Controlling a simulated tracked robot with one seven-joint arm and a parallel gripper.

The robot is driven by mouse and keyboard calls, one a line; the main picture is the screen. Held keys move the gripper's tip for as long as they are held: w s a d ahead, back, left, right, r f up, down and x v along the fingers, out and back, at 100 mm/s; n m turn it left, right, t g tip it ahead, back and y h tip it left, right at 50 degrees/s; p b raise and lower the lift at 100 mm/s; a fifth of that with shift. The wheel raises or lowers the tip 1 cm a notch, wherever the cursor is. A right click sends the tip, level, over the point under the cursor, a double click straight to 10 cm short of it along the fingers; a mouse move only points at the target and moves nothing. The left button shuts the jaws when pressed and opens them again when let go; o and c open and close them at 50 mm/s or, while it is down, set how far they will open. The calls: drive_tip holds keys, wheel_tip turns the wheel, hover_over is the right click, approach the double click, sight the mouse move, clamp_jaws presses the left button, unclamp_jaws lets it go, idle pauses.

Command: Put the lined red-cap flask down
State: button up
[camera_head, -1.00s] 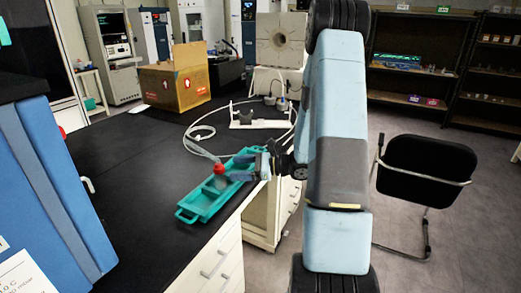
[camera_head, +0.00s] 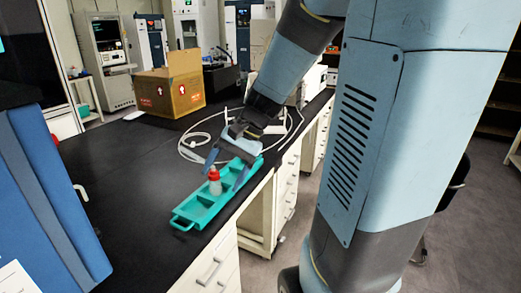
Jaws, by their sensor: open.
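The red-cap flask (camera_head: 215,186) stands upright in the green tray (camera_head: 184,218), in its middle part. Its cap is red and its body pale; any lining on it is too small to make out. My gripper (camera_head: 226,172) is open above the tray, its two blue-grey fingers apart and pointing down. One finger is left of the flask and the other right of it in the picture. I cannot tell whether either finger touches the flask.
The green tray lies on the black bench near its right edge. A white tube (camera_head: 190,148) loops behind it. A cardboard box (camera_head: 171,90) stands farther back. A blue machine (camera_head: 45,190) fills the left front. Bare black bench lies left of the tray.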

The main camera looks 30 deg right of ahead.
drive_tip(key=s+d+r+n+t+h, duration=0.5)
drive_tip(key=s+r+n+h, duration=0.1)
drive_tip(key=s+r, duration=0.3)
drive_tip(key=shift+s+r+n+h, duration=0.15)
drive_tip(key=shift+s+n+h, duration=0.05)
drive_tip(key=shift+n+h, duration=0.25)
idle(0.9)
